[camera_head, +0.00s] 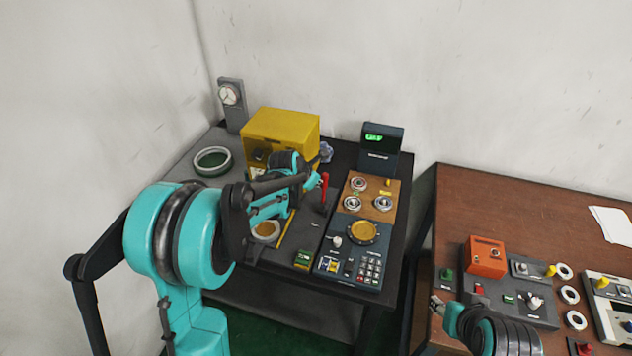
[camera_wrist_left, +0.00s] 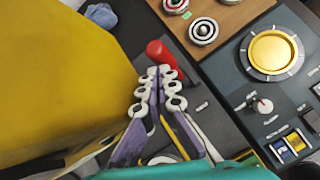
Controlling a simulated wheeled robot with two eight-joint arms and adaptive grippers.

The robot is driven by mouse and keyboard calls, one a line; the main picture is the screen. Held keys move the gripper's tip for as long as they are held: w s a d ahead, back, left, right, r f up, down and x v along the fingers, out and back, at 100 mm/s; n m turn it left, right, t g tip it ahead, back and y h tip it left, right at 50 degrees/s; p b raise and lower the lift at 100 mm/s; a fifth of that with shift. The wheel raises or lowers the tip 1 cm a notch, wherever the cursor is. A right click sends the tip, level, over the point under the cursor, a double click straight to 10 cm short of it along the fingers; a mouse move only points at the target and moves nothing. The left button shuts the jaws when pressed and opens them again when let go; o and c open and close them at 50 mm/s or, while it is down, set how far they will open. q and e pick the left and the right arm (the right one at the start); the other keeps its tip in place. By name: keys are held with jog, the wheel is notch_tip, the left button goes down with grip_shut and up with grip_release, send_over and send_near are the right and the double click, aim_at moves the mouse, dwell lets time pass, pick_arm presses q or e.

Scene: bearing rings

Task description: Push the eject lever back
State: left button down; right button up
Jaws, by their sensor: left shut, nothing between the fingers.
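The eject lever is a red-handled lever (camera_head: 324,188) standing on the dark table just right of the yellow box. It also shows in the left wrist view as a red knob on a red stem (camera_wrist_left: 158,50). My left gripper (camera_head: 314,181) is shut and empty, with its fingertips together. In the left wrist view its fingertips (camera_wrist_left: 158,74) lie right at the lever's stem; I cannot tell whether they touch.
The yellow box (camera_head: 282,126) stands close beside the left gripper. Right of the lever are a wooden board (camera_head: 370,192) with several bearings and a panel (camera_head: 340,262) with a gold dish and keypad. A display (camera_head: 381,148) stands behind. Modules and white rings (camera_head: 570,294) occupy the brown table.

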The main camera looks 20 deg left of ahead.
pick_arm(q)
jog(key=shift+r, duration=0.1)
jog(key=v, duration=1.2)
jog(key=shift+s, duration=0.1)
jog(key=s+d+f+m, duration=0.1)
jog(key=s+f+m, duration=0.1)
jog(key=s+m, duration=1.1)
jog(key=s+d+f+m+y, duration=0.1)
jog(key=s+d+m, duration=0.1)
jog(key=s+m, duration=1.1)
jog(key=m, duration=0.3)
jog(key=shift+d+f+m+g+y, duration=0.25)
jog(key=shift+f+m+g+y, duration=0.05)
jog(key=shift+f+m, duration=0.1)
